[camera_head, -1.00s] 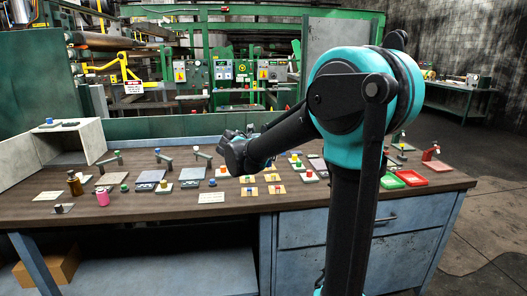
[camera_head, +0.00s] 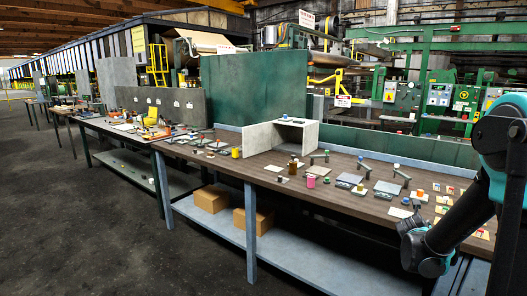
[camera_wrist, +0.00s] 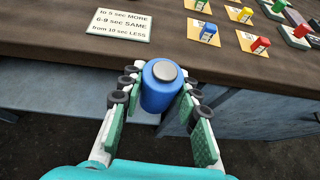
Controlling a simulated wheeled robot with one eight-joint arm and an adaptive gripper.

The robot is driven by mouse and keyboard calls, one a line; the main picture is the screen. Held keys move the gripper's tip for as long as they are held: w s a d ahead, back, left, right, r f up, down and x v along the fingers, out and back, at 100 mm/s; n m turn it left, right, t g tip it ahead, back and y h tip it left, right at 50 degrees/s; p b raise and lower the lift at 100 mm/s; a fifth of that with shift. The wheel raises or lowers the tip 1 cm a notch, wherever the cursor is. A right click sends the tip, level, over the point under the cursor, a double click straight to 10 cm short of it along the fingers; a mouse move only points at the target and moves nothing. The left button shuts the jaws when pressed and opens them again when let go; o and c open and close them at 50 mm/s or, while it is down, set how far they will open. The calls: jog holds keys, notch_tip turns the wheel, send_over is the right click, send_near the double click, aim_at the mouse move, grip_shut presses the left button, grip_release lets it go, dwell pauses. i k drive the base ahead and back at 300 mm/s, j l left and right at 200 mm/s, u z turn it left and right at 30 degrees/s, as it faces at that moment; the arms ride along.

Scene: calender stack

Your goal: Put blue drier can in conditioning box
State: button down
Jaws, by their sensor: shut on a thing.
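A blue can (camera_wrist: 157,95) with a grey top disc stands upright between my gripper's fingers in the wrist view. My gripper (camera_wrist: 155,100) is shut on it, with green pads and dark rollers on both sides. In the head view my gripper (camera_head: 408,232) hangs by the front edge of the workbench, at the lower right; the can cannot be made out there. A pale grey open-fronted box (camera_head: 302,129), which looks like the conditioning box, stands on the bench left of my gripper.
The long bench (camera_head: 225,165) holds a brown bottle (camera_head: 293,167), a pink can (camera_head: 311,181), a yellow can (camera_head: 236,153) and several small plates and blocks. A printed card (camera_wrist: 119,25) lies near the edge. Cardboard boxes (camera_head: 211,198) sit below. The left floor is clear.

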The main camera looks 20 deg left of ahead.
aim_at(291, 148)
jog(key=i+j+u, duration=0.15)
jog(key=u, duration=0.25)
jog(key=i+u, duration=0.1)
jog(key=u, duration=0.25)
jog(key=i+j+u, duration=0.1)
jog(key=u, duration=0.3)
jog(key=i+u, duration=0.25)
jog(key=u, duration=0.15)
